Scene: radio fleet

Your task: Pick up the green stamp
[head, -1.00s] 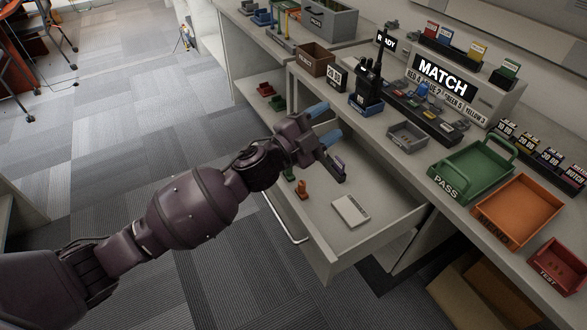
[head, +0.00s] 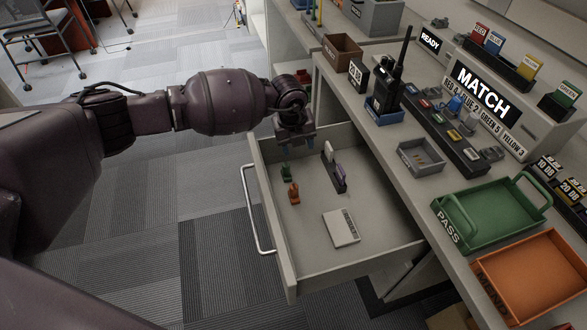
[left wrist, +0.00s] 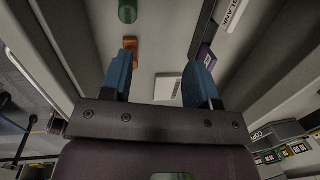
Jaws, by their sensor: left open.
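The green stamp (head: 286,172) stands in the open drawer (head: 330,267), near its left side. It shows in the left wrist view (left wrist: 127,11) at the top edge, partly cut off. An orange stamp (head: 294,193) stands close to it, also seen in the left wrist view (left wrist: 130,45). My left gripper (head: 296,146) points down over the far end of the drawer, just beyond and above the green stamp. In the left wrist view its blue fingers (left wrist: 162,72) are spread with nothing between them. My right gripper is in neither view.
A dark holder (head: 335,172) with white and purple pieces stands right of the stamps. A white notepad (head: 341,228) lies nearer the drawer front. The counter right of the drawer carries a radio (head: 388,85), a grey tray (head: 421,157) and a green PASS tray (head: 492,213).

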